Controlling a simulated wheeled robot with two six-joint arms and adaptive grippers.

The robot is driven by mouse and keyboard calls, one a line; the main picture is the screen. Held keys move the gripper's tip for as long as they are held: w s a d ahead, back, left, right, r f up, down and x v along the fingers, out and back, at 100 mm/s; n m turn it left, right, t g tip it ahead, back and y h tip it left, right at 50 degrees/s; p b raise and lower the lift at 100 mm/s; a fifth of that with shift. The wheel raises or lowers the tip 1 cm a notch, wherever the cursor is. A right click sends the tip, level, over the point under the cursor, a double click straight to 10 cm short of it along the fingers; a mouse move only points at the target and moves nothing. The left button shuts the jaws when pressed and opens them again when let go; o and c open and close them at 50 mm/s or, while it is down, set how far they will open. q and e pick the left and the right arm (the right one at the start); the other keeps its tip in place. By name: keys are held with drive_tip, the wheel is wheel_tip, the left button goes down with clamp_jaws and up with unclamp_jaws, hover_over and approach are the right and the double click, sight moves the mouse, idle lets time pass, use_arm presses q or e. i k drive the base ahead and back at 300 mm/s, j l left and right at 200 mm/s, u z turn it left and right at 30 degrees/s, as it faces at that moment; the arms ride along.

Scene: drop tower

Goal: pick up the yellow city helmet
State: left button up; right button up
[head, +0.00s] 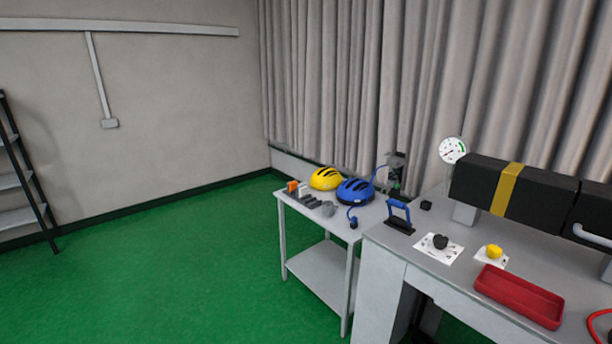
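The yellow helmet (326,179) has dark vent slots and sits on the top of a small grey side table (368,215), near its back left. A blue helmet (355,191) of similar shape sits just to its right and partly in front of it. Neither of my grippers shows in the head view, so nothing is seen touching the yellow helmet.
Small orange, white and grey items (305,193) lie at the side table's left edge. A larger bench (430,267) stands close on the right with a red tray (518,297) and a blue-handled tool (399,216). Green floor (170,280) is clear at left.

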sight(324, 178)
drive_tip(key=i+j+u, duration=0.35)
drive_tip(key=i, duration=1.05)
drive_tip(key=i+j+u, duration=0.1)
drive_tip(key=i+u, duration=0.2)
drive_tip(key=i, duration=1.1)
drive_tip(key=i+j+z, duration=0.15)
drive_tip(key=i+z, duration=0.2)
drive_tip(key=i, duration=0.35)
drive_tip(key=i+j+z, duration=0.4)
drive_tip(key=i, duration=0.25)
drive_tip(key=i+j+z, duration=0.35)
drive_tip(key=i+j, duration=0.15)
drive_tip(key=i, duration=0.1)
